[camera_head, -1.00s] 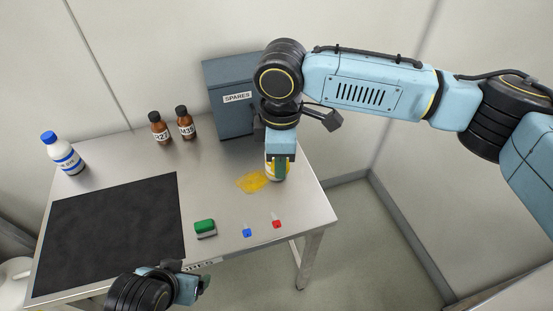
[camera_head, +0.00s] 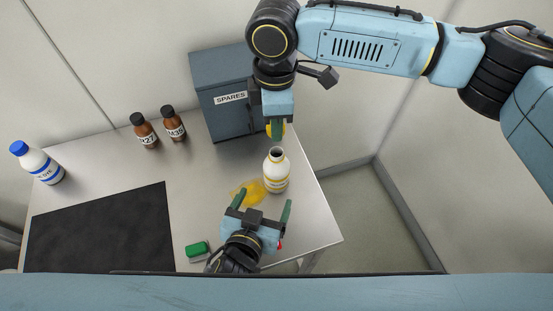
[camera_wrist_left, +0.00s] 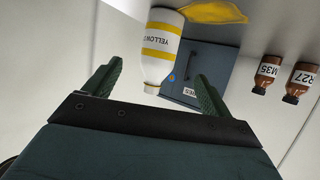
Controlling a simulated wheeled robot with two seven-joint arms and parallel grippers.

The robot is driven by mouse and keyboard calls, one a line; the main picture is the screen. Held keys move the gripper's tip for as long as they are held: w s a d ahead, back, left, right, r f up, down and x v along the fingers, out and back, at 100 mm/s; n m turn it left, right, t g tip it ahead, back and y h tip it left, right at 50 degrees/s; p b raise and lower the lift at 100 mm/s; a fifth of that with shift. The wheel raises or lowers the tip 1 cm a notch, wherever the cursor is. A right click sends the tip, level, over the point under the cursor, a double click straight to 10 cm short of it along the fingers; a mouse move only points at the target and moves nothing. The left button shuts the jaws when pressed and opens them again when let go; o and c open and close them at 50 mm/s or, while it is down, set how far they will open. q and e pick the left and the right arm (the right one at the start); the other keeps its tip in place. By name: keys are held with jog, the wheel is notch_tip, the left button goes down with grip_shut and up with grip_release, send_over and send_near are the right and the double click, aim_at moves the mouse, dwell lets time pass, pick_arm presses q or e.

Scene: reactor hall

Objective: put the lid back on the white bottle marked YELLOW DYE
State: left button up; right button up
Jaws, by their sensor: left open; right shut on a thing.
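The white bottle marked YELLOW DYE (camera_head: 276,178) stands upright and open near the table's right side, its dark mouth showing. It also shows in the left wrist view (camera_wrist_left: 162,50), upside down in the picture. My right gripper (camera_head: 275,131) is shut on the yellow lid (camera_head: 284,129) and holds it above the bottle, apart from it. The lid is mostly hidden by the fingers. My left gripper (camera_head: 263,204) is open in front of the bottle, its fingers pointing toward it. In the left wrist view the bottle shows beyond the gap between the fingers (camera_wrist_left: 157,75).
A yellow spill (camera_head: 247,192) lies left of the bottle. The SPARES cabinet (camera_head: 222,95) stands behind. Brown bottles (camera_head: 145,132), a blue-capped bottle (camera_head: 40,165), a black mat (camera_head: 100,228) and a green-topped block (camera_head: 197,250) are farther left. A red item (camera_head: 280,245) is partly hidden by my left gripper.

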jog(key=shift+s, duration=0.1)
pick_arm(q)
jog(key=shift+w+d+f, duration=0.15)
jog(key=shift+w+f, duration=0.1)
jog(key=shift+w, duration=0.25)
jog(key=x, duration=1)
jog(key=shift+w+f, duration=0.15)
jog(key=shift+w, duration=0.2)
jog(key=shift+c, duration=0.3)
jog(key=c, duration=1.4)
pick_arm(e)
send_over(277, 152)
jog(key=shift+f, duration=2.55)
jog(key=shift+f, duration=0.9)
